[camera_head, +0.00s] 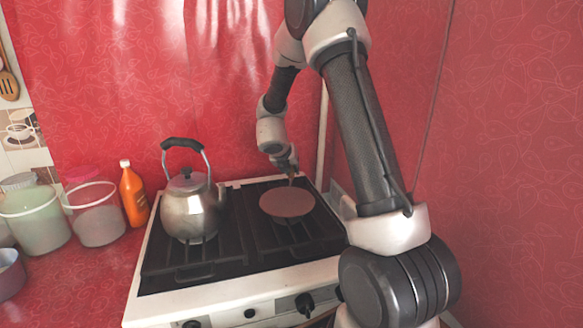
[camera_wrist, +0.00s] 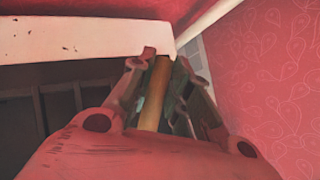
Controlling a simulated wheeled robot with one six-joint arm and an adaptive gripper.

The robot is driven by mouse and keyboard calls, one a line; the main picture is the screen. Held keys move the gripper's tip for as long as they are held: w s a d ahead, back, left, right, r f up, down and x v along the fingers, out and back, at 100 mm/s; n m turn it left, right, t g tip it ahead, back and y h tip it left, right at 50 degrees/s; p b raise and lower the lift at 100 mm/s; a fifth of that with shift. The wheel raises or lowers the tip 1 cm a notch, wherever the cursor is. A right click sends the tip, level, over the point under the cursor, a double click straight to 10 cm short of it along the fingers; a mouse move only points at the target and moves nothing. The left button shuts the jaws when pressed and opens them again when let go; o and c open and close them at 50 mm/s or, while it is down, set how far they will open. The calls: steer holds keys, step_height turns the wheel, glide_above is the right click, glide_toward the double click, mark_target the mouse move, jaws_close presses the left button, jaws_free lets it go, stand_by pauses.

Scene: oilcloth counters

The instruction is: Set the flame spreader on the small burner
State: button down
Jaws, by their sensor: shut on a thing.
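The flame spreader (camera_head: 287,202) is a flat round brown disc over the right-hand grate of the stove (camera_head: 215,310), towards the back. My gripper (camera_head: 291,174) is at the disc's far edge, pointing down, shut on its short handle. In the wrist view a yellowish-brown handle (camera_wrist: 154,95) runs between the fingers of my gripper (camera_wrist: 168,72), and the disc cannot be made out. Whether the disc touches the grate is unclear. The burner under it is hidden.
A steel kettle (camera_head: 190,212) stands on the left grate (camera_head: 165,262). An orange bottle (camera_head: 133,198) and clear tubs (camera_head: 98,220) stand on the red counter left of the stove. A red wall (camera_head: 515,150) closes off the right side, and another stands behind.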

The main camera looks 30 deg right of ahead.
steer(key=shift+f, duration=0.4)
steer(key=c, duration=1.3)
jaws_free()
steer(key=shift+o, duration=0.2)
